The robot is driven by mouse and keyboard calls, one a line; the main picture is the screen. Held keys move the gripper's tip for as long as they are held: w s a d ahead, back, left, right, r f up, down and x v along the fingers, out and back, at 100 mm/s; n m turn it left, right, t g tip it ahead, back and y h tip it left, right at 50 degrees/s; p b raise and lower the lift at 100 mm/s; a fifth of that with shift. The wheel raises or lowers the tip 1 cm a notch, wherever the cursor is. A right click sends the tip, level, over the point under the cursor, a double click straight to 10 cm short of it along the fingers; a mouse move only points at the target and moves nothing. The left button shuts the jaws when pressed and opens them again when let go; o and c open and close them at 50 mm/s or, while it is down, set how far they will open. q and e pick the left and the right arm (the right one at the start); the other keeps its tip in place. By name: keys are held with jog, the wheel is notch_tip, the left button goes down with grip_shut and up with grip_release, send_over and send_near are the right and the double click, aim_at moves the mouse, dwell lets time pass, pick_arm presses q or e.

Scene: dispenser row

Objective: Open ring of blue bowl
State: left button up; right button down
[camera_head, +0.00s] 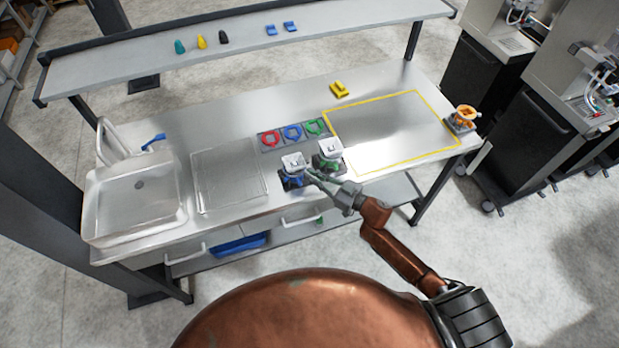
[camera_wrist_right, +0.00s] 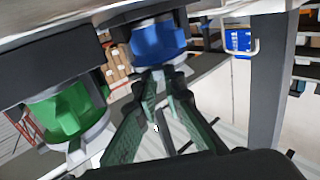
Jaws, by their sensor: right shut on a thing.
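The blue bowl (camera_head: 289,181) is at the front edge of the steel table, under a white-topped unit (camera_head: 293,162). In the right wrist view the blue bowl (camera_wrist_right: 158,42) shows close up, with a grey ring (camera_wrist_right: 155,68) at its lower end. My right gripper (camera_head: 309,174) reaches the blue bowl's right side. In the wrist view its fingers (camera_wrist_right: 164,78) close together at the ring; the exact contact is small and partly hidden. My left gripper is not in view.
A matching green unit (camera_head: 330,153) stands just right of the blue one; its green bowl (camera_wrist_right: 65,110) is near my fingers in the wrist view. Red, blue and green rings (camera_head: 293,132) lie behind. A sink (camera_head: 135,200) is at left; the yellow-outlined area (camera_head: 390,130) is clear.

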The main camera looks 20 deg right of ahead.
jog(key=shift+w+d+f+n+g+y+b, duration=0.1)
jog(key=shift+w+d+n+g+y+b, duration=0.3)
jog(key=shift+n+g+y, duration=0.3)
jog(key=shift+w+d+n+g+y+b, duration=0.2)
jog(key=shift+n+g+y+b, duration=0.4)
jog(key=shift+g+y, duration=0.15)
jog(key=c, duration=2)
grip_release()
